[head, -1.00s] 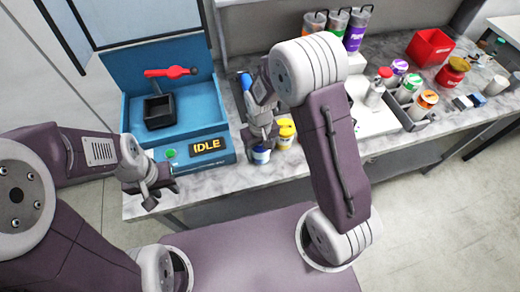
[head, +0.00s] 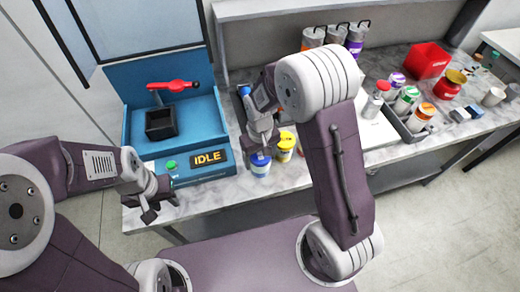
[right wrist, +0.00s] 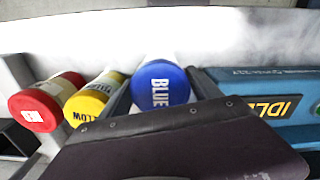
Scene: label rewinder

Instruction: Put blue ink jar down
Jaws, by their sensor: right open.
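The blue ink jar (head: 260,168), white with a blue lid, stands upright near the counter's front edge. In the right wrist view its round lid (right wrist: 160,86) reads "BLUE". My right gripper (head: 262,150) is open around or just above the jar's top; its fingers are partly hidden, so I cannot tell whether they touch the lid. My left gripper (head: 158,206) hangs in front of the counter's left end, away from the jar. Its jaw gap is unclear.
A yellow jar (right wrist: 92,98) and a red jar (right wrist: 46,102) stand beside the blue one. The blue machine (head: 206,167) with its "IDLE" display is left of it. A grey caddy with bottles (head: 408,98) and a red bin (head: 428,60) are to the right.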

